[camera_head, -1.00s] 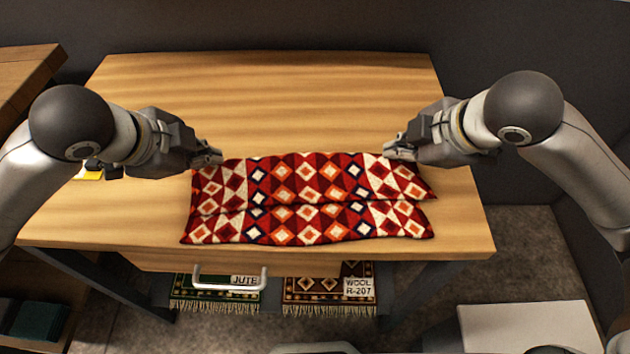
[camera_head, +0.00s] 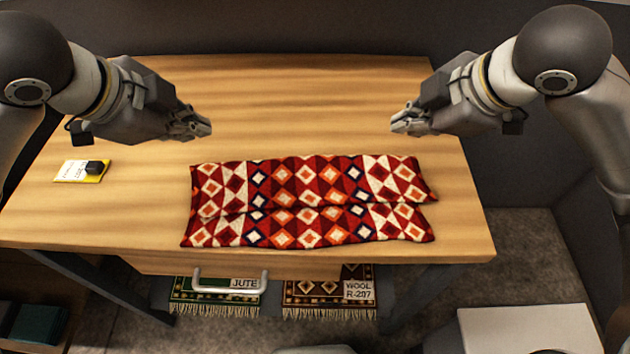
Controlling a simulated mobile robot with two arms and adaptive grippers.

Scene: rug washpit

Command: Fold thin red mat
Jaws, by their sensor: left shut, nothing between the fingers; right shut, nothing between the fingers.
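The thin red mat (camera_head: 308,187) lies on the wooden table near its front edge. It has a pattern of red, white, orange and dark blue diamonds. It lies as a wide, short strip with a crease or layer edge running left to right across its middle. My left gripper (camera_head: 204,128) is shut and empty, above the table beyond the mat's far left corner. My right gripper (camera_head: 398,124) is shut and empty, beyond the mat's far right part. Neither gripper touches the mat.
The wooden table (camera_head: 290,100) is bare behind the mat. A yellow and white card with a small black block (camera_head: 82,170) lies at the left. A drawer handle (camera_head: 230,282) sits below the front edge. Rugs labelled JUTE (camera_head: 215,297) and WOOL (camera_head: 328,295) show lower down.

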